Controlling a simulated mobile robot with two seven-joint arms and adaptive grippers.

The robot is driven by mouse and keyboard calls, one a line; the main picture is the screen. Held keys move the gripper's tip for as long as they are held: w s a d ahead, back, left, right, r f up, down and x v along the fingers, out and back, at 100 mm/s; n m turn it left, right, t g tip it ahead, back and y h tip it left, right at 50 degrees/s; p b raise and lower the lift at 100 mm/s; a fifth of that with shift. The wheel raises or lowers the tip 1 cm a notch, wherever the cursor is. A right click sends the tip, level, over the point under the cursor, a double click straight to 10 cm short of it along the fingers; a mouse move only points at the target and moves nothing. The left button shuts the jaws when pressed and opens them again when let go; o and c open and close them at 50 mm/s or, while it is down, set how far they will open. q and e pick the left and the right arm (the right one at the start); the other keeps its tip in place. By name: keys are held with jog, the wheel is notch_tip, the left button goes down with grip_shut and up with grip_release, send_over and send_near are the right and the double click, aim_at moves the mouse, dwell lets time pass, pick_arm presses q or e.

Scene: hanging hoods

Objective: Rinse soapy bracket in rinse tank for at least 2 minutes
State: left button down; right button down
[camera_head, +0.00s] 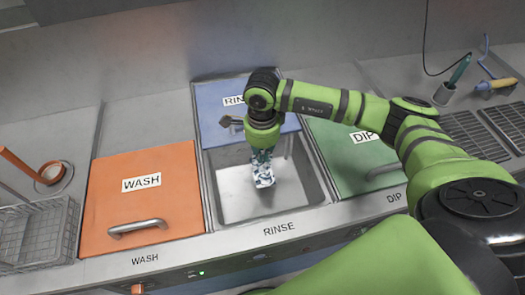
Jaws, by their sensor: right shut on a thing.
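The rinse tank (232,194) is an open steel basin in the counter, labelled RINSE on the front edge. Its blue lid (215,101) is raised behind it, its label partly hidden by my arm. My right arm reaches in from the right, and my right gripper (262,148) points down over the basin. It is shut on the soapy bracket (263,172), which looks mottled white, blue and dark, as if covered in foam. The bracket hangs inside the basin outline; its exact shape and whether it touches the water or floor cannot be told. My left gripper is not in view.
The orange WASH lid (142,208) is closed on the left, and the green DIP lid (345,145) is closed on the right. A wire basket (40,235) stands at far left. Brushes (495,85) and a dark drain grate (470,135) lie at far right.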

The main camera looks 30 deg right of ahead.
notch_tip(320, 180, down, 15)
jog(key=b, duration=1.3)
jog(key=shift+w+r, duration=0.1)
dwell(1.6)
notch_tip(320, 180, up, 19)
jog(key=p, duration=1)
jog(key=shift+f, duration=0.2)
jog(key=shift+f, duration=0.1)
dwell(0.9)
